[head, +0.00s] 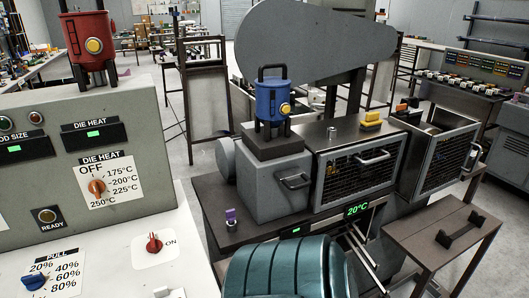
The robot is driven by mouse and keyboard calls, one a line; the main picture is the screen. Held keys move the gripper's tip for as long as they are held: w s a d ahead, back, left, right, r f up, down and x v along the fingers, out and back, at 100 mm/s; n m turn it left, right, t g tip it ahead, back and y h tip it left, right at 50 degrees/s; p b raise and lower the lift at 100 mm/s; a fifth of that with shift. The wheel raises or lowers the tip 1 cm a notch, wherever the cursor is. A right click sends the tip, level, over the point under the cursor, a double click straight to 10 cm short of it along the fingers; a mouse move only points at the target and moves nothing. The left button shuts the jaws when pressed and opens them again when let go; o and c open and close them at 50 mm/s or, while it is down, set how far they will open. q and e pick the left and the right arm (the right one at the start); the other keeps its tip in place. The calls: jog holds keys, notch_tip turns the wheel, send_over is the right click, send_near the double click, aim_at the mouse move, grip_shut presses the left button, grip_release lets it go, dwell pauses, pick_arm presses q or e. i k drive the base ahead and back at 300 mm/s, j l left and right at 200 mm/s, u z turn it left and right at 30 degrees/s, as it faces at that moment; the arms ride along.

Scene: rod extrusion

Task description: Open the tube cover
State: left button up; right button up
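No part is labelled as the tube cover, and I cannot tell for certain which one it is. The grey extrusion machine (263,183) has a dark mesh front panel (345,180) with a bar handle (373,158) in a metal frame; it looks shut. A second mesh panel (443,162) with a handle is to its right. A yellow knob (371,119) sits on the metal top above the first panel. A grey block at the left end carries another bar handle (295,181). Neither of my grippers shows in the head view.
A blue hopper (272,102) stands on the machine. A control panel (110,160) with dials and a red canister (90,45) is at the left. A teal ribbed rounded body (285,268) fills the bottom middle. A brown table (445,235) with a dark handle is at the right.

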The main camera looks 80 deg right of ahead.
aim_at(317, 207)
jog(key=z, duration=3.25)
jog(key=i+l, duration=0.1)
jog(key=l, duration=0.35)
jog(key=i+l+z, duration=0.1)
jog(key=l, duration=0.4)
jog(key=i+l, duration=0.15)
jog(key=l, duration=0.3)
